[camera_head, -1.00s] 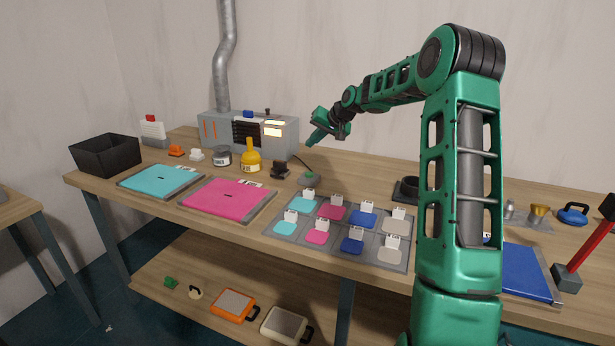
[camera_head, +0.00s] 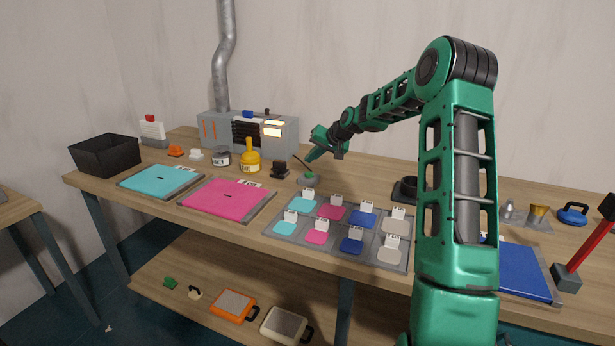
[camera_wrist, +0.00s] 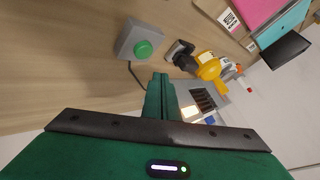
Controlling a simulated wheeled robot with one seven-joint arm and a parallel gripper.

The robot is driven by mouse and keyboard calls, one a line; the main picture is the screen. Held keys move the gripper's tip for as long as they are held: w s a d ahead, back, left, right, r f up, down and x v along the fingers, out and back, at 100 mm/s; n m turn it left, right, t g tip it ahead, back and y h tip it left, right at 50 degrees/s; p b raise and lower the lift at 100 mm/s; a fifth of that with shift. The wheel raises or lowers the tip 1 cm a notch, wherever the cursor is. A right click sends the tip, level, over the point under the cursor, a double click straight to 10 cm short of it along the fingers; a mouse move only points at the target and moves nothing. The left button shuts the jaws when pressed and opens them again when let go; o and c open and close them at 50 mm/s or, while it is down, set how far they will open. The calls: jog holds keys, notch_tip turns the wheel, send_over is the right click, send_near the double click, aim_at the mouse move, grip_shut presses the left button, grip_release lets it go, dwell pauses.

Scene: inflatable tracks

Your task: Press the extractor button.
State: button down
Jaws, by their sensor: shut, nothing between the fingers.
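A green button (camera_wrist: 143,48) sits on a small grey box (camera_wrist: 131,33), with a dark cable running from it. The same green button (camera_head: 309,175) shows near the middle of the bench in the head view. My gripper (camera_head: 308,158) is shut and empty, just above and behind the button in that view. In the wrist view my gripper's closed fingertips (camera_wrist: 160,78) point towards the box and lie apart from it in the picture. The exact height gap is hard to tell. The grey machine (camera_head: 284,137) with a duct stands behind, to the left.
A black stamp-like object (camera_head: 281,169) and a yellow bottle (camera_head: 250,157) stand left of the button. A grey tray (camera_head: 272,228) with several coloured tags lies in front. A black holder (camera_head: 405,190) is to the right. Bare bench surrounds the button's right side.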

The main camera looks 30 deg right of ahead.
aim_at(311, 174)
jog(key=shift+f, duration=1.35)
jog(key=shift+f, duration=0.15)
dwell(1.0)
jog(key=shift+f, duration=0.2)
jog(key=shift+f, duration=0.5)
dwell(1.0)
jog(key=shift+r, duration=0.95)
jog(key=shift+r, duration=2.5)
